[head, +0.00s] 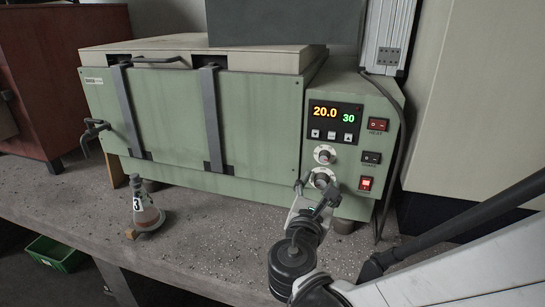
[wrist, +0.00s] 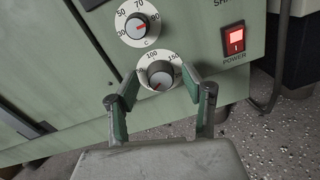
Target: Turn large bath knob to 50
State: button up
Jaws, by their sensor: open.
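The green bath (head: 200,120) has two round knobs on its right panel. The upper knob (wrist: 136,27) has a dial marked 30, 50, 70, 90 and C, with a red mark on its right side. The lower knob (wrist: 161,76) has a dial marked with 100 and 150, with a red mark at its lower left. Which knob is called large is not labelled. In the head view the upper knob (head: 324,154) is clear. My gripper (head: 315,191) is open at the lower knob. In the wrist view its fingers stand either side of that knob, apparently apart from it.
The display (head: 334,115) reads 20.0 and 30. Switches, including the lit red power switch (wrist: 233,40), are right of the knobs. A numbered conical flask (head: 146,210) stands on the bench left of my arm. A cable hangs right of the bath.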

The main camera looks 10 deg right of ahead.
jog(key=shift+w+d, duration=0.1)
jog(key=shift+w, duration=0.1)
grip_shut()
jog(key=shift+m, duration=0.5)
jog(key=m, duration=0.4)
jog(key=shift+m, duration=0.3)
jog(key=m, duration=0.6)
jog(key=shift+s+d+y, duration=0.1)
jog(key=shift+y, duration=0.3)
jog(key=shift+f, duration=0.1)
